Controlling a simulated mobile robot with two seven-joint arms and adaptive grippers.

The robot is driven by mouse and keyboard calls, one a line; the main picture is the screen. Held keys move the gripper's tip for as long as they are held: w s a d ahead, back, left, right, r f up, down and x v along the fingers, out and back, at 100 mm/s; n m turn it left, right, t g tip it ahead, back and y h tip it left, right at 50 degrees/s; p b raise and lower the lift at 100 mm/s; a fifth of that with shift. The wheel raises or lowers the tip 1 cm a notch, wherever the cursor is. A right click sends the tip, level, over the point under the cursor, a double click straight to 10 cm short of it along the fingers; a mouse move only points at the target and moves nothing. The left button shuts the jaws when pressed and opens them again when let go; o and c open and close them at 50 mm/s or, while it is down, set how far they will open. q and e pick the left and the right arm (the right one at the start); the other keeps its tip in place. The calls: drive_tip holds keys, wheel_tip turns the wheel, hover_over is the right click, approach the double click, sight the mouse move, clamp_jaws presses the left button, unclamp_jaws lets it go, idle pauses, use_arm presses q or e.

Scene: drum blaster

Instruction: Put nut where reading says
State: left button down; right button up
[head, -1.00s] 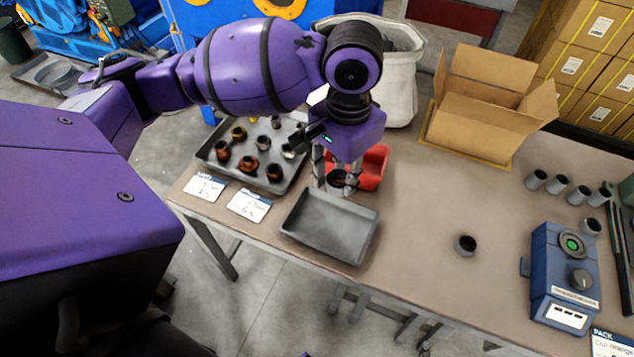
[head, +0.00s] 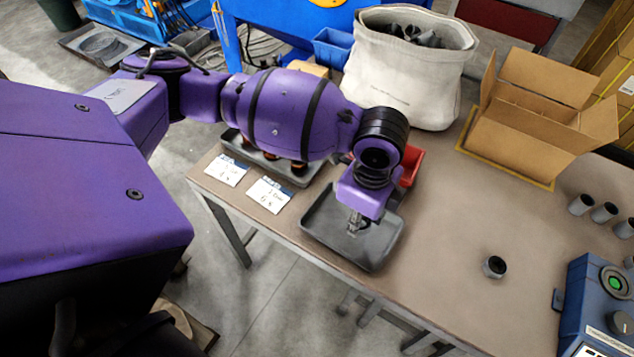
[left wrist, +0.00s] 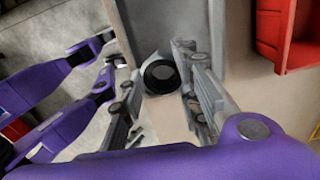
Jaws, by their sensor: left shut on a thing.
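My left gripper (head: 354,226) points down over the grey tray (head: 318,245) at the table's front edge. In the left wrist view, a grey ring-shaped nut (left wrist: 147,82) with a dark bore sits between the fingers of the left gripper (left wrist: 162,84), which is shut on it. In the head view the nut is mostly hidden by the gripper. I cannot tell whether it touches the tray floor. Two white cards (head: 227,171) (head: 269,194) with handwriting lie left of the tray; the writing is too small to read surely.
A red bin (head: 411,163) stands behind the tray. A tray of dark parts (head: 231,140) is partly hidden by my arm. A lone grey cylinder (head: 494,266), a blue device (head: 585,316), several grey cylinders (head: 603,212) and an open carton (head: 529,110) stand to the right.

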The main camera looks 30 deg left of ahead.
use_arm(q)
drive_tip(key=w+f, duration=0.1)
drive_tip(key=a+f, duration=0.1)
drive_tip(key=f, duration=0.1)
drive_tip(key=w+a+f, duration=0.1)
drive_tip(key=shift+w+a+f, duration=0.1)
drive_tip(key=shift+w+f, duration=0.15)
drive_tip(key=shift+w, duration=0.05)
wheel_tip(320, 180, down, 3)
drive_tip(key=shift+w+a+f+b, duration=0.1)
drive_tip(key=shift+w+f+b, duration=0.05)
drive_tip(key=shift+b, duration=0.2)
drive_tip(key=shift+f, duration=0.35)
drive_tip(key=c, duration=1.3)
unclamp_jaws()
drive_tip(key=shift+r, duration=0.1)
